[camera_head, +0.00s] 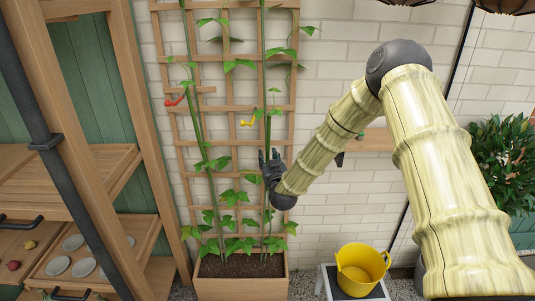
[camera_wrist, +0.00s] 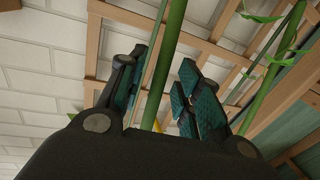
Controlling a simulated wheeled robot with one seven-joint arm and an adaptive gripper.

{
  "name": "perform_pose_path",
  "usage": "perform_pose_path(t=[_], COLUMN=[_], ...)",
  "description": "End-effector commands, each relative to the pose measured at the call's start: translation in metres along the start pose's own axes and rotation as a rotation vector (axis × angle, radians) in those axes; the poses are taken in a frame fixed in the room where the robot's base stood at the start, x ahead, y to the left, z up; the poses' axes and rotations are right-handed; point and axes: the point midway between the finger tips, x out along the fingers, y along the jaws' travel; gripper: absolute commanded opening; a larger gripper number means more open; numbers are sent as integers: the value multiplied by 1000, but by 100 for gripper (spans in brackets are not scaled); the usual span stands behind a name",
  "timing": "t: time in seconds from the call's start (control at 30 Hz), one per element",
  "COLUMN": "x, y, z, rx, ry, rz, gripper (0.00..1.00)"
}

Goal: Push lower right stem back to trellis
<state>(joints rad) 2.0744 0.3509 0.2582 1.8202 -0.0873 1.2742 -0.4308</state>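The wooden trellis (camera_head: 230,142) stands against the white brick wall in the head view. A right green stem (camera_head: 267,130) rises along its right side, and a left stem (camera_head: 195,110) along its left. My gripper (camera_head: 269,158) is at the right stem, about mid-height on the trellis. In the wrist view my gripper (camera_wrist: 164,92) is open, its two padded fingers apart. A thick green stem (camera_wrist: 167,45) passes between them, and a thin one runs close to the left finger. Whether the fingers touch the stem is unclear. The trellis (camera_wrist: 225,50) shows behind.
A red clip (camera_head: 175,101) is at the left stem and a yellow clip (camera_head: 247,123) near the right stem. Both stems rise from a wooden planter (camera_head: 240,288). A yellow bucket (camera_head: 361,270) stands on a stool at right. A wooden shelf unit (camera_head: 130,120) stands at left.

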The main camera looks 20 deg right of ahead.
Motion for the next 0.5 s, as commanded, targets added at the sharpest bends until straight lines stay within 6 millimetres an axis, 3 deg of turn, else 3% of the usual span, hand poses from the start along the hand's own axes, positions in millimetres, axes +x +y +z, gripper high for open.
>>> perform_pose_path(t=[0.2,0.5], x=[14,16], y=[0,0], z=[0,0], rx=[0,0], ry=[-1,-1], rz=[-1,-1], gripper=[34,34])
